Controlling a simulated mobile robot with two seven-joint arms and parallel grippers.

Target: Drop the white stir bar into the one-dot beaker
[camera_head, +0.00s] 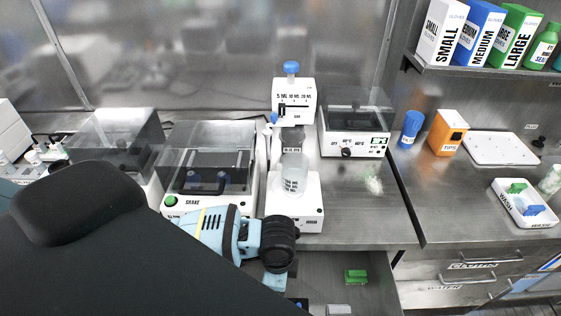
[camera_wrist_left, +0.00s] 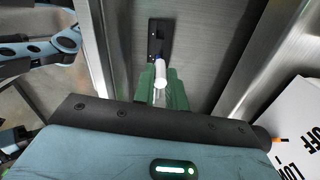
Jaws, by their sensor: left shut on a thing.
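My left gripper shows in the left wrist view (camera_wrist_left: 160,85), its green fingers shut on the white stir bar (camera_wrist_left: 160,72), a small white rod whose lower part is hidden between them. It is over the metal floor of an open drawer. In the head view, my left arm crosses from the left and its wrist hangs over the open drawer (camera_head: 325,268); the fingertips and stir bar are hidden there. A clear beaker (camera_head: 294,175) with a printed label stands on the white device (camera_head: 295,212) behind the wrist. Its dots are too small to read.
A green block (camera_head: 356,276) and a pale item (camera_head: 338,309) lie in the drawer; a black piece (camera_wrist_left: 158,40) shows beyond my fingers. The shaker (camera_head: 207,165) is left of the beaker, a dispenser (camera_head: 293,100) behind it. The counter right of the beaker has free room.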

